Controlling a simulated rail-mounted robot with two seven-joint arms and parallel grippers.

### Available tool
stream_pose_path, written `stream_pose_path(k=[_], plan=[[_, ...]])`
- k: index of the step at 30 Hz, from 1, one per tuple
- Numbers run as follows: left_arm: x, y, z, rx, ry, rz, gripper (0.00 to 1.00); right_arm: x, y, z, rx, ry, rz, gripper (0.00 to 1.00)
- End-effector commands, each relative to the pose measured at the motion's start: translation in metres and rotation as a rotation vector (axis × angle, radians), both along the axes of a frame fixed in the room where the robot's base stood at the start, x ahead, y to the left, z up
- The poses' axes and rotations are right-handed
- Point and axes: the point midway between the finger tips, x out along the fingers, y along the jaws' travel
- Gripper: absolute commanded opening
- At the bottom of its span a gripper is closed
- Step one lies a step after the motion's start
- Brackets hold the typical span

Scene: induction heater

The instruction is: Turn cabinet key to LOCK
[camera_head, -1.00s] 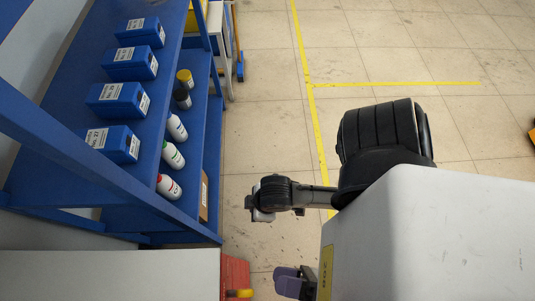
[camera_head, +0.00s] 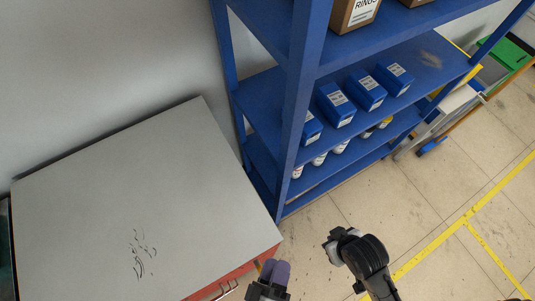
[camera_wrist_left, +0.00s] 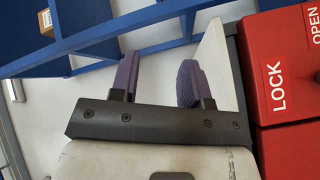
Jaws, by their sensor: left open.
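The cabinet has a grey top (camera_head: 150,220) and a red front (camera_head: 238,276) in the head view. In the left wrist view its red face (camera_wrist_left: 270,28) shows at the right edge, with a LOCK label (camera_wrist_left: 277,87) and a partly cut-off OPEN label (camera_wrist_left: 315,38). My left gripper (camera_head: 275,267) has purple fingers and is beside the front's right end. In the left wrist view my left gripper (camera_wrist_left: 160,60) is open, with nothing between its fingers. The labels lie right of the fingers. I cannot make out the key.
A blue shelf rack (camera_head: 300,110) stands behind the cabinet, holding blue boxes (camera_head: 335,104) and small bottles. A silver handle (camera_head: 226,289) sticks out from the cabinet's front. The tiled floor (camera_head: 400,215) to the right is open, with yellow lines.

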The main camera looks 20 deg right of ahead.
Motion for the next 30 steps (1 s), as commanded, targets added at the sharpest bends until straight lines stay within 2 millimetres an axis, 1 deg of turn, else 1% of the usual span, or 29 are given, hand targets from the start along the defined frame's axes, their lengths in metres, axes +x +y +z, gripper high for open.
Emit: stream_pose_path(k=[1,8,14,21,30], plan=[[0.004,0.004,0.013,0.046,-0.001,-0.017,0.43,0.0,0.0,0.017,0.001,0.0,-0.001,0.0],[0.015,0.023,0.03,0.263,0.02,-0.099,0.43,0.0,0.0,0.053,0.001,0.0,-0.001,0.0],[0.024,0.047,0.043,0.454,0.054,-0.16,0.43,0.0,0.0,0.084,0.0,0.0,0.0,0.0],[0.031,0.083,0.061,0.675,0.123,-0.22,0.43,0.0,-0.002,0.121,-0.006,0.0,0.004,0.0],[0.033,0.131,0.084,0.905,0.233,-0.276,0.43,0.0,-0.002,0.16,-0.008,0.0,0.006,0.0]])
